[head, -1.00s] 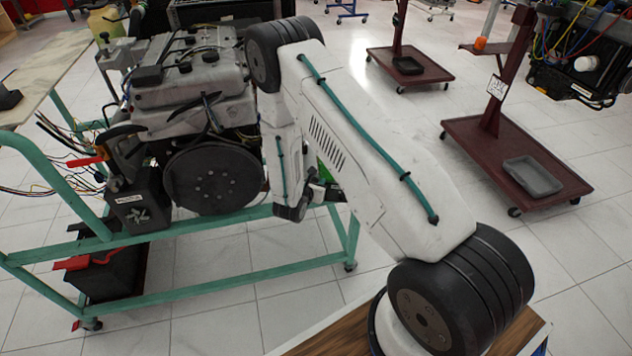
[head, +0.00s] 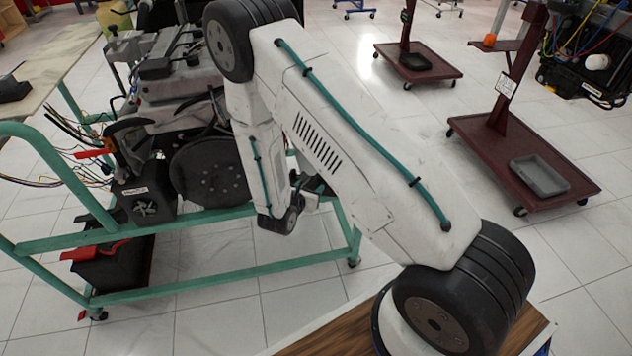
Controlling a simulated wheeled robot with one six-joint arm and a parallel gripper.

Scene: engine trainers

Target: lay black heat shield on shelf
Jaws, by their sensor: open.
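My arm crosses the middle of the head view. Only a small dark part of my gripper (head: 309,185) shows between my white arm links; its fingertips are hidden, and I see nothing held. A pale board like a shelf (head: 50,62) tops the green frame at upper left. A small black piece (head: 13,90) lies on its near edge, cut off by the picture edge; I cannot tell whether it is the heat shield. A black curved part (head: 127,126) sits on the side of the engine (head: 180,85); I cannot tell whether that is the shield.
The green trolley frame (head: 200,222) carries the engine, with loose wires and a black and red box (head: 110,265) low down. Dark red stands (head: 525,150) with grey trays are at right. A wooden top (head: 345,335) is at the bottom. Tiled floor lies clear between.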

